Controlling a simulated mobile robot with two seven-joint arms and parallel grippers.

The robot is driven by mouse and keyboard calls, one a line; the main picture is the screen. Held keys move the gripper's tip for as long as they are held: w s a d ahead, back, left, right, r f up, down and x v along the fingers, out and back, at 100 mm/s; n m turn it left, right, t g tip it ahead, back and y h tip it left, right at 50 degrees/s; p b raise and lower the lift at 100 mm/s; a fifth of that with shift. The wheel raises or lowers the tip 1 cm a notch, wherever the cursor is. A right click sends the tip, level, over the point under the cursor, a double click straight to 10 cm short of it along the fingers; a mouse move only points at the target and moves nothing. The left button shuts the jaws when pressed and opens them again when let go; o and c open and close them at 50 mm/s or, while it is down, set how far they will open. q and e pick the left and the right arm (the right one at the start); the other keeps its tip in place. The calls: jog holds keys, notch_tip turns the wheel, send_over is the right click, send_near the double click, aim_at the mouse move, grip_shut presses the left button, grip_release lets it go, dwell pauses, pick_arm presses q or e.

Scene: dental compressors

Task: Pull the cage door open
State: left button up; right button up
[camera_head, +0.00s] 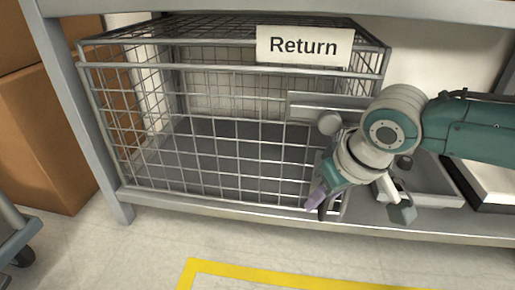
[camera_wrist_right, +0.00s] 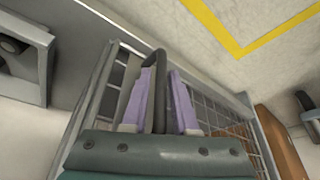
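The wire cage (camera_head: 215,150) stands on the low shelf, with a white "Return" sign (camera_head: 304,46) at its top front. Its front mesh door (camera_head: 215,165) appears shut, in line with the frame. My right gripper (camera_head: 318,200) is at the lower right end of the door, partly hidden by its own wrist. A small gap shows beside the right-hand finger, so the grip does not look closed on the handle. My left gripper is not in view.
Cardboard boxes (camera_head: 45,130) stand left of the shelf's upright post (camera_head: 80,110). A grey tray (camera_head: 435,182) lies on the shelf right of the cage. The floor in front is clear, with yellow tape (camera_head: 270,278). A wheeled cart edge (camera_head: 15,235) is at the lower left.

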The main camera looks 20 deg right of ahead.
grip_shut()
dwell(1.3)
